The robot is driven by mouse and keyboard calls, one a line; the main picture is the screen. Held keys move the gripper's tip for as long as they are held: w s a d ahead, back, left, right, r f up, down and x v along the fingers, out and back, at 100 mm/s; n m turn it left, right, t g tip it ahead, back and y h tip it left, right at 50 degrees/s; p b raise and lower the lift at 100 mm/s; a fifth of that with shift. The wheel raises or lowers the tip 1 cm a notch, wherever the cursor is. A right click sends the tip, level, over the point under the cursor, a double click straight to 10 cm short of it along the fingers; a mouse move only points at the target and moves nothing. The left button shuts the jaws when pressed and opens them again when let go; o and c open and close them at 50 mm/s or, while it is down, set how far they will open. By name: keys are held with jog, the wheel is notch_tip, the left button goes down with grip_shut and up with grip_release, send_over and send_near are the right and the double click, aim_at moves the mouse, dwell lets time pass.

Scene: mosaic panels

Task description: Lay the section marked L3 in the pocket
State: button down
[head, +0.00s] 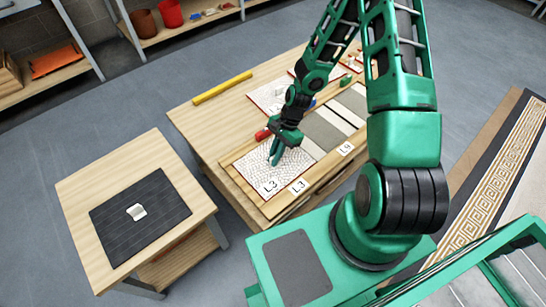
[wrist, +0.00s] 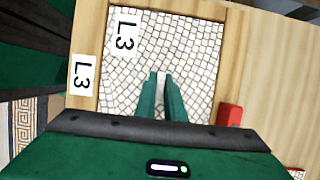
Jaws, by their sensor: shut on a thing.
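The section marked L3 (head: 253,170) is a pale mosaic panel with a white L3 tag on one corner. It lies over the pocket at the near left end of the wooden frame (head: 310,195), beside the frame's own L3 label (head: 299,186). In the wrist view the section (wrist: 190,50) sits between the frame's wooden edges, roughly square to them. I cannot tell if it is fully flush. My gripper (head: 275,157) points down at the section's middle. In the wrist view its green fingers (wrist: 161,78) are close together on a small pale part of the section.
The frame's grey pocket (head: 325,131) lies beyond L3, near an L9 label (head: 346,149). A red object (head: 262,133) is beside the frame. A yellow bar (head: 222,88) and another mosaic panel (head: 268,97) lie farther back. A side table holds a black mat (head: 120,230) with a pale piece (head: 136,212).

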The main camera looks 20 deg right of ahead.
jog(key=c, duration=1.8)
grip_release()
jog(key=shift+c, duration=0.2)
jog(key=shift+r, duration=0.1)
jog(key=s+d+r+n+h, duration=0.1)
jog(key=d+r, duration=0.5)
jog(key=r, duration=0.4)
jog(key=s+d+r+n+h, duration=0.2)
jog(key=d+r, duration=0.4)
jog(key=r, duration=0.4)
jog(key=s+d+r+n, duration=0.2)
jog(key=s+r, duration=0.7)
jog(key=s, duration=0.1)
jog(key=s+d+r+n+t+h, duration=0.1)
jog(key=s+d+r+n, duration=0.2)
jog(key=s+r, duration=0.6)
jog(key=shift+s+r, duration=0.2)
jog(key=shift+s, duration=0.45)
